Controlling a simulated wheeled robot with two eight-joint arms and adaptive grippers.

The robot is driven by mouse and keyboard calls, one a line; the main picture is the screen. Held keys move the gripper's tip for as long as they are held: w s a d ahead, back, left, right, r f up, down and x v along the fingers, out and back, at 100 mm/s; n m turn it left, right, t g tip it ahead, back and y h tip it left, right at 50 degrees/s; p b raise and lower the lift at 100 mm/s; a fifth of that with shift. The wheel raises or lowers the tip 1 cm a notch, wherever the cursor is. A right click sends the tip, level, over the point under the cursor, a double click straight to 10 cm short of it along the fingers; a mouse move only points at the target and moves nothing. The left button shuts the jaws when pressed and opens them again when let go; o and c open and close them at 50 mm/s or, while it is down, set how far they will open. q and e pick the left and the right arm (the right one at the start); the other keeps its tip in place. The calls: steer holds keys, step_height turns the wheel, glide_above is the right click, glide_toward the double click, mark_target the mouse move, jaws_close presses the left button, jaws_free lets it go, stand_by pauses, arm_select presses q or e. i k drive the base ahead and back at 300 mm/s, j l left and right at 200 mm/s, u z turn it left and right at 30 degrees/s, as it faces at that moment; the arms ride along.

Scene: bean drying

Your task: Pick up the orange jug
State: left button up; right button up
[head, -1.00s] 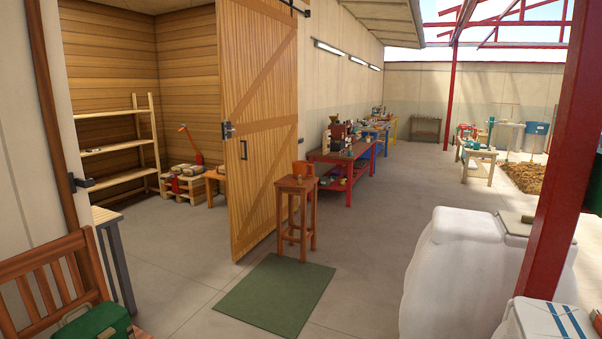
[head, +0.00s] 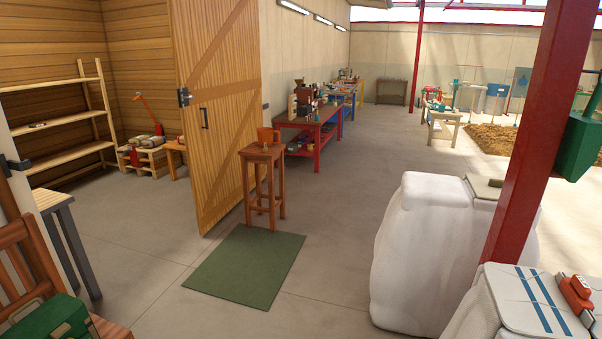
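The orange jug (head: 265,136) stands upright on a small square-topped wooden stool (head: 262,152), some way ahead of me and a little left of the middle in the head view. A small object sits beside it on the stool top, too small to make out. Neither of my grippers shows in the head view.
A green mat (head: 246,265) lies on the floor before the stool. White bulky sacks (head: 425,250) and a red post (head: 535,130) are at right, a wooden chair (head: 25,250) at left. Floor between is open.

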mark_target(265, 134)
steer(key=i, duration=4.9)
steer(key=i+u, duration=0.1)
steer(key=i, duration=0.75)
steer(key=i+l+u, duration=0.15)
steer(key=i, duration=0.7)
